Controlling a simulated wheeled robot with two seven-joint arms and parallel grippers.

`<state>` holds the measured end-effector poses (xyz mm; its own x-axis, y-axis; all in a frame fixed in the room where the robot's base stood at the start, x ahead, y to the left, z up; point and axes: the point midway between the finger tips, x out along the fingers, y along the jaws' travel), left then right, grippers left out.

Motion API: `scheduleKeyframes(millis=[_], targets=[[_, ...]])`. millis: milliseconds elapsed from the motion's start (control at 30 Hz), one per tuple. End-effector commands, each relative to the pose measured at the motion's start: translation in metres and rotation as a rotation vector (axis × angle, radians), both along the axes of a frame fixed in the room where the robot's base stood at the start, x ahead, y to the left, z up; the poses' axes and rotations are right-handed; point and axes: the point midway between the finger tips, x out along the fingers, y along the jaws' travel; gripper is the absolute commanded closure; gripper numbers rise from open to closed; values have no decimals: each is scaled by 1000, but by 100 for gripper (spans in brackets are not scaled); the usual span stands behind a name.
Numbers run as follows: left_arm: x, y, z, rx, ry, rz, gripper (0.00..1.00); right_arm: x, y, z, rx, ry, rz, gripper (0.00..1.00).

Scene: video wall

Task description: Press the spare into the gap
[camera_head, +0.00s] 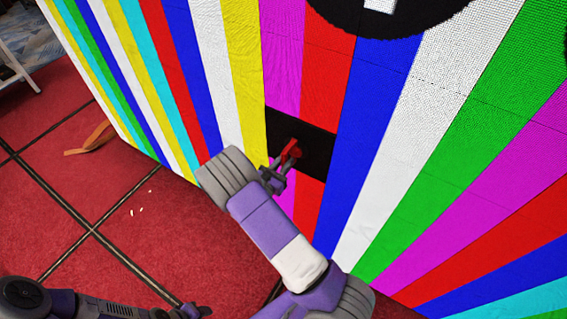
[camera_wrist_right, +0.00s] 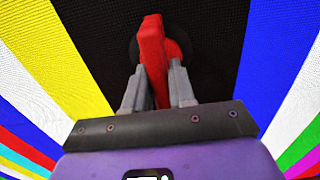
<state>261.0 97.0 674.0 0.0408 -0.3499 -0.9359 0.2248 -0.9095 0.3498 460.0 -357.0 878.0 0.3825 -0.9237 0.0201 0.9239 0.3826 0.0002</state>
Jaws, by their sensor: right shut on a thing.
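The video wall (camera_head: 395,130) shows coloured stripes, with one plain black rectangle (camera_head: 313,152) among them. My right gripper (camera_head: 284,162) is in front of this rectangle, shut on a red handle (camera_head: 291,149). In the right wrist view the gripper (camera_wrist_right: 160,85) has a finger on each side of the red handle (camera_wrist_right: 153,50). The handle has a round red and dark base against the black surface (camera_wrist_right: 215,60). I cannot tell whether that black is the spare's face or the open gap, nor how deep it sits. My left gripper (camera_head: 196,312) is low at the left, partly cut off, its jaws unclear.
The floor (camera_head: 60,190) is red tile with dark joints. An orange-brown strip (camera_head: 92,139) and small white bits (camera_head: 140,210) lie on it left of the wall. A white stand (camera_head: 14,65) is at the upper left. A large black round shape (camera_head: 390,15) tops the wall picture.

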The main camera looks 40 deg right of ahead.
Motion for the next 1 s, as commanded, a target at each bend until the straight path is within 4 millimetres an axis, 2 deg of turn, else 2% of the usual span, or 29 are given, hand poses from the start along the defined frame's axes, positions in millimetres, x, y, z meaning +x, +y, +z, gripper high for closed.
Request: scheduleKeyframes(millis=[1000], targets=[[0, 0, 1, 0, 0, 0, 57, 3, -7, 2, -6, -5, 0, 100]])
